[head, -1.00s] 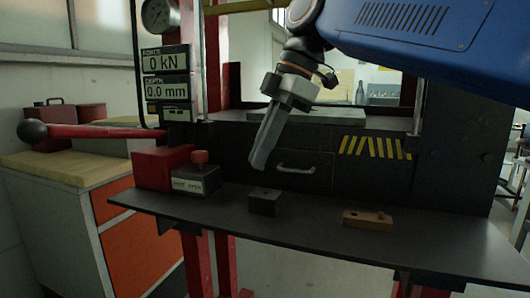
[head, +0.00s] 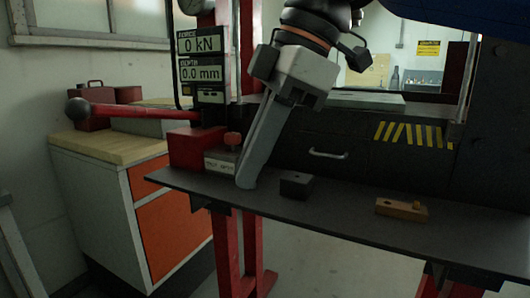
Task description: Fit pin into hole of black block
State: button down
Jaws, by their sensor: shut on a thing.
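The black block (head: 296,185) sits on the dark shelf, with a small dark hole in its top. My gripper (head: 246,183) points down at a slant, its fingertips left of the block and apart from it in the picture. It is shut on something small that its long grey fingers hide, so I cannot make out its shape. I cannot identify a loose pin anywhere. A wooden block (head: 396,208) lies on the shelf to the right, with a small raised peg (head: 417,205) at its right end.
The dark shelf (head: 345,213) is clear between the two blocks. A red box (head: 190,149) and a small labelled box with a red knob (head: 233,139) stand just behind my gripper. A red lever (head: 130,112) sticks out left. A drawer handle (head: 328,154) is behind.

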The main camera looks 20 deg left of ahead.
aim_at(295, 184)
jog(key=j+z, duration=0.2)
jog(key=z, duration=1.4)
jog(key=k+j+z, duration=0.1)
jog(key=k, duration=0.35)
jog(key=k+j+z, duration=0.1)
jog(key=k+j, duration=0.15)
jog(key=k, duration=0.15)
jog(key=k+j, duration=0.25)
jog(key=k, duration=0.25)
jog(key=k+j, duration=0.2)
jog(key=k, duration=0.3)
jog(key=k+j, duration=0.25)
jog(key=k, duration=0.25)
